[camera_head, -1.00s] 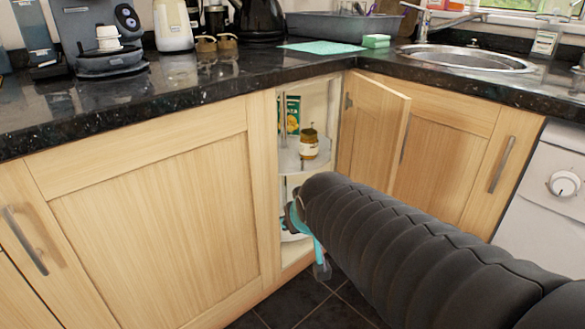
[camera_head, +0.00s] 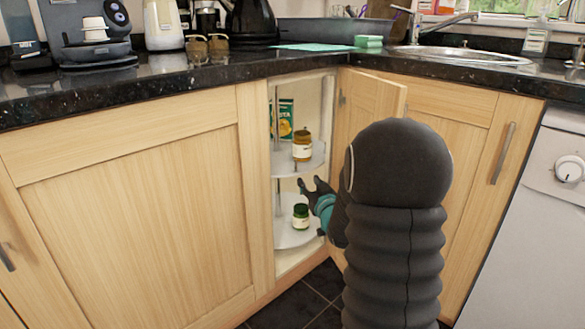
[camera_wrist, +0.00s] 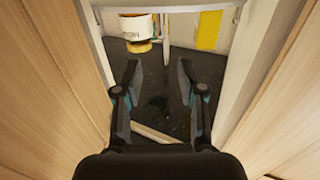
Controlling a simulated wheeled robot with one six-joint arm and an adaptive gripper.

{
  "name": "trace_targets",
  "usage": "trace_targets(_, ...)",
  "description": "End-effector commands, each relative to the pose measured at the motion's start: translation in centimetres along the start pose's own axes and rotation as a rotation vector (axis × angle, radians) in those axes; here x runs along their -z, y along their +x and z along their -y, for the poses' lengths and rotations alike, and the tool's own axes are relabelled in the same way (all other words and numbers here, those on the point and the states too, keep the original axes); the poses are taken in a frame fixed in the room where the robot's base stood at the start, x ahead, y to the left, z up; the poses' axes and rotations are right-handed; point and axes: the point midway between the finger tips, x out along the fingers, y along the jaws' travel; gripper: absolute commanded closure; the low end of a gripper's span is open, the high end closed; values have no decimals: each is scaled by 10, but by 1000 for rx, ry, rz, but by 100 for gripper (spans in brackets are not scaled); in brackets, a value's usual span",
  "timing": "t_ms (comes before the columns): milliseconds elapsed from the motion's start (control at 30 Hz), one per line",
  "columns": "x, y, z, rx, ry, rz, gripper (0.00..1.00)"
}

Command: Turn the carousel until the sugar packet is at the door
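The carousel shows through the open corner cupboard as two pale round shelves on a thin post. On the upper shelf (camera_head: 284,164) stand a jar with a white label (camera_head: 302,146) and a green and yellow pasta packet (camera_head: 286,118). The lower shelf (camera_head: 290,238) holds a green jar (camera_head: 300,217). I cannot make out a sugar packet. My gripper (camera_head: 312,186) is open and empty in the doorway, between the heights of the two shelves. In the wrist view its fingers (camera_wrist: 158,75) are spread with nothing between them, and a labelled jar (camera_wrist: 138,30) shows beyond.
The cupboard door (camera_head: 372,110) stands open on the right, beside my arm. A wooden panel (camera_head: 150,195) borders the opening on the left. The dark worktop (camera_head: 190,76) overhangs above. In the wrist view, wood flanks the gripper on both sides.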

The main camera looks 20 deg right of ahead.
Motion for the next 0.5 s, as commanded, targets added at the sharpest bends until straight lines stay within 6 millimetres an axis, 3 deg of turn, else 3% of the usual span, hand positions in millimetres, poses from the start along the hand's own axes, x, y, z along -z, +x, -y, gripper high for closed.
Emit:
trace_targets(167,-1,14,0,4,2,-9,60)
trace_targets(500,-1,74,0,4,2,-8,60)
